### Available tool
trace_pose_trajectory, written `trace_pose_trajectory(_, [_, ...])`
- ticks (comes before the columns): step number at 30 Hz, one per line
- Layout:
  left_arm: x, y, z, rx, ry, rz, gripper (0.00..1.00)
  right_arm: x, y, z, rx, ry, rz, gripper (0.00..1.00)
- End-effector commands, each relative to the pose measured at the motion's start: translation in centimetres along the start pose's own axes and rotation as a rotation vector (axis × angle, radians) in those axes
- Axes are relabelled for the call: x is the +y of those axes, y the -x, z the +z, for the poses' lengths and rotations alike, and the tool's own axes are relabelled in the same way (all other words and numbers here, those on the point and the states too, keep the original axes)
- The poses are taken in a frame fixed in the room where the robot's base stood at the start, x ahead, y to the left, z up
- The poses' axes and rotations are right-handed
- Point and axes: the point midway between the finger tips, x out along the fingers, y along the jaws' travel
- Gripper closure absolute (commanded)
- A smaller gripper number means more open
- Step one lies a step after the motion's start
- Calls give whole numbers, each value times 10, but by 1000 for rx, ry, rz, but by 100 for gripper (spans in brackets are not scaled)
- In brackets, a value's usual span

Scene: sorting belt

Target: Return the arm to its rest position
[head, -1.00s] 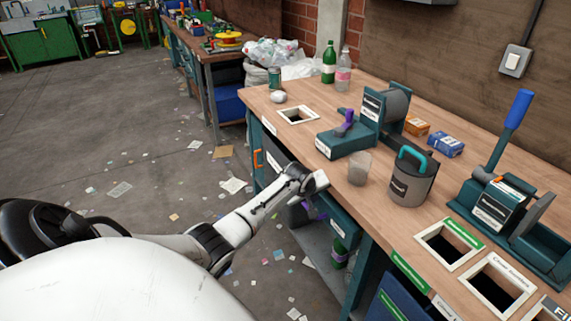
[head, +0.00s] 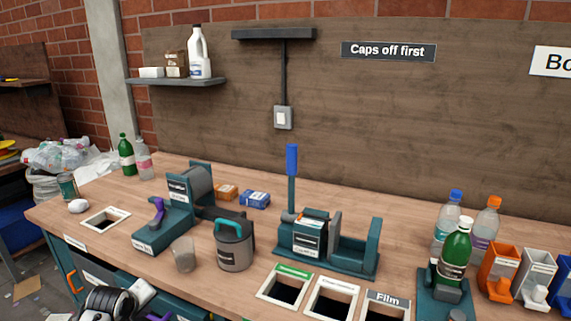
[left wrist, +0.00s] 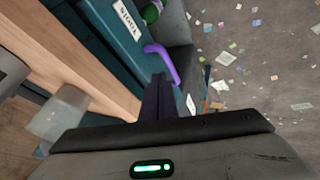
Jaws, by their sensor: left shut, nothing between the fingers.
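My left gripper (head: 142,291) shows at the lower left of the head view, low by the front edge of the bench, and its fingertips are hard to make out there. In the left wrist view its dark fingers (left wrist: 158,97) are shut with nothing between them. They point past the bench front toward a purple handle (left wrist: 162,62), and I cannot tell how far off it is. A clear cup (left wrist: 57,117) on the bench top shows at the left of that view. My right gripper is not in view.
The wooden bench (head: 120,253) holds a clear cup (head: 184,254), a grey canister (head: 235,246), a lever press (head: 330,245) and framed openings (head: 103,219). Bottles (head: 455,251) and coloured holders (head: 498,270) stand at the right. Littered floor (left wrist: 265,60) lies beyond the bench front.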

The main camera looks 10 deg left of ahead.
Motion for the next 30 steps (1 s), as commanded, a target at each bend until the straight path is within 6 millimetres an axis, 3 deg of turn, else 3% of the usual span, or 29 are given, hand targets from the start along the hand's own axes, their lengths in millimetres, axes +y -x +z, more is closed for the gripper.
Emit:
trace_pose_trajectory(3, [-30, -6, 72, -33, -209, 34, 100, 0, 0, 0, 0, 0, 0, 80])
trace_pose_trajectory(7, [-61, 7, 163, -64, -484, 122, 100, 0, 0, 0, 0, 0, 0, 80])
trace_pose_trajectory(12, [-99, 55, 271, -88, -782, 265, 100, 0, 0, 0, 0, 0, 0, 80])
trace_pose_trajectory(15, [-115, 90, 316, -86, -907, 342, 100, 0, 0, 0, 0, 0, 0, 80])
trace_pose_trajectory(18, [-124, 121, 346, -75, -993, 400, 100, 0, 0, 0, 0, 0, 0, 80])
trace_pose_trajectory(21, [-129, 142, 361, -63, -1042, 435, 100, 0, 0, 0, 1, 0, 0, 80])
trace_pose_trajectory(30, [-130, 152, 368, -52, -1072, 453, 100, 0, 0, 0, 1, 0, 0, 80])
